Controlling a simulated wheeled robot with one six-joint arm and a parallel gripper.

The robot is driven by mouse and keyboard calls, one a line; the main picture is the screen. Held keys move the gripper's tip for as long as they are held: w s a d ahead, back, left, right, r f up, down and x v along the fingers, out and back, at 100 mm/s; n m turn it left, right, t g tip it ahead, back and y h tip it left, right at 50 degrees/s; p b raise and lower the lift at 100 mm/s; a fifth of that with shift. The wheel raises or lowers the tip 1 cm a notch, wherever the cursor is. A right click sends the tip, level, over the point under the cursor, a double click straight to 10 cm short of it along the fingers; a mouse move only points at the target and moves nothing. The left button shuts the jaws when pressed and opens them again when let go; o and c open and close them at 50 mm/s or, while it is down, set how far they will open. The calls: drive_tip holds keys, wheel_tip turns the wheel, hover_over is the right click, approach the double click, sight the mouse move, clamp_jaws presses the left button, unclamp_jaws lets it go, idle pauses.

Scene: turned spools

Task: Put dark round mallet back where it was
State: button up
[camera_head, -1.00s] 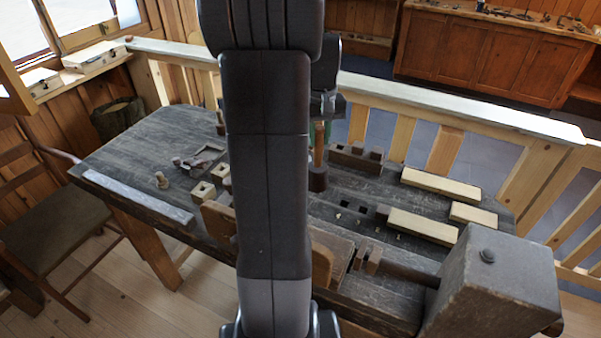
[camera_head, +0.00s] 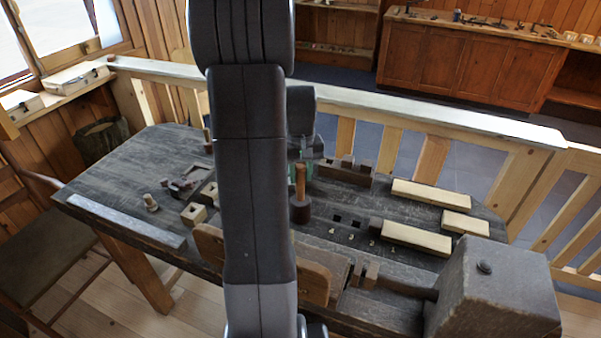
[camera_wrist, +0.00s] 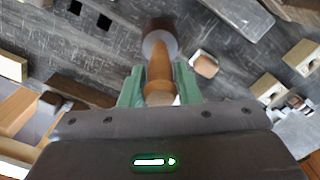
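The dark round mallet (camera_head: 300,212) is upright, with its dark head down and its light brown wooden handle up, just right of my arm in the head view. In the wrist view its head (camera_wrist: 158,32) lies beyond the fingertips. My gripper (camera_wrist: 160,88) has its green fingers on both sides of the handle and appears shut on it. In the head view my gripper (camera_head: 306,150) is partly hidden by my arm. The mallet's head is over the dark workbench (camera_head: 120,180); I cannot tell whether it touches the top.
Square holes (camera_head: 338,217) with number marks lie right of the mallet. A dark notched block (camera_head: 343,172) stands behind it. Pale wooden bars (camera_head: 416,238) lie at right, near a large grey block (camera_head: 492,295). Small hollow blocks (camera_head: 193,213) stand at left. A railing (camera_head: 430,117) runs behind.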

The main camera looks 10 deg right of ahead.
sight(300, 167)
drive_tip(key=shift+o, duration=1.1)
wheel_tip(300, 167, up, 12)
drive_tip(key=shift+r, duration=0.2)
drive_tip(key=shift+f, duration=0.15)
wheel_tip(300, 167, down, 12)
drive_tip(key=shift+r, duration=1.85)
drive_tip(key=shift+f, duration=0.15)
